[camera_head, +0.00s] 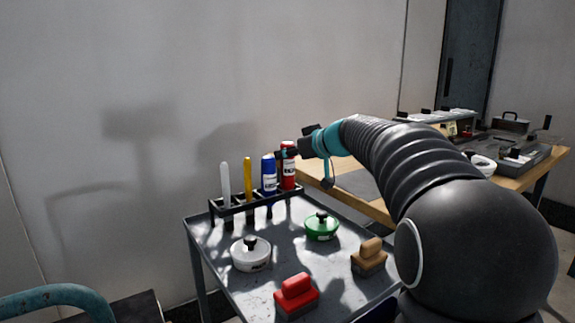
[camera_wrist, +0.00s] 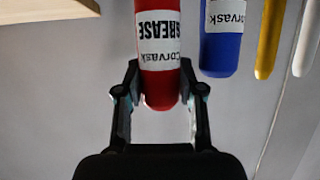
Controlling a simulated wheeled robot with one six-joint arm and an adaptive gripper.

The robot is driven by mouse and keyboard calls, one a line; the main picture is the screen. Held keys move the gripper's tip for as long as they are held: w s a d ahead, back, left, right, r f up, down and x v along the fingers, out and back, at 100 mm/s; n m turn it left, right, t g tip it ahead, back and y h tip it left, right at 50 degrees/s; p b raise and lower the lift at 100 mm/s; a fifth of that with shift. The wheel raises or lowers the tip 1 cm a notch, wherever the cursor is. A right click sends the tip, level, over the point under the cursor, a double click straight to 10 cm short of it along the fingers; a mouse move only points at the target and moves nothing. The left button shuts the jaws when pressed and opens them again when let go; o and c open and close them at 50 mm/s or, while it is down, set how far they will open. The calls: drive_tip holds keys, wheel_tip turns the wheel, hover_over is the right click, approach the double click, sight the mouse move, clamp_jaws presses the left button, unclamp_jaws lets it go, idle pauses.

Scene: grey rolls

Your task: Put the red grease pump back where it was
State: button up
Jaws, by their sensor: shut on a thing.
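The red grease pump (camera_head: 289,172) is upright at the right end of the dark rack (camera_head: 238,209) on the grey cart. My gripper (camera_head: 287,153) is shut on it near its top, coming from the right. In the wrist view the red pump (camera_wrist: 158,20) shows its white GREASE label upside down, between the two fingers of my gripper (camera_wrist: 158,72). I cannot tell whether its lower end is seated in the rack's right end slot or just above it.
A blue tube (camera_head: 269,173), a yellow tool (camera_head: 247,180) and a white tool (camera_head: 225,182) stand left of the pump. The cart top (camera_head: 225,290) holds a white tin (camera_head: 250,257), green tin (camera_head: 322,228), red block (camera_head: 296,298) and tan block (camera_head: 369,260). A wooden bench stands behind.

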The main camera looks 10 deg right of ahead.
drive_tip(key=shift+f, duration=1.25)
drive_tip(key=shift+f+b, duration=0.2)
drive_tip(key=shift+b, duration=0.1)
drive_tip(key=o, duration=0.9)
drive_tip(key=shift+c, duration=0.2)
drive_tip(key=shift+r, duration=0.15)
drive_tip(key=shift+s+r, duration=0.1)
drive_tip(key=shift+s, duration=0.05)
drive_tip(key=b+v, duration=0.1)
drive_tip(key=v, duration=1)
drive_tip(key=shift+s+d, duration=0.2)
drive_tip(key=shift+s, duration=0.15)
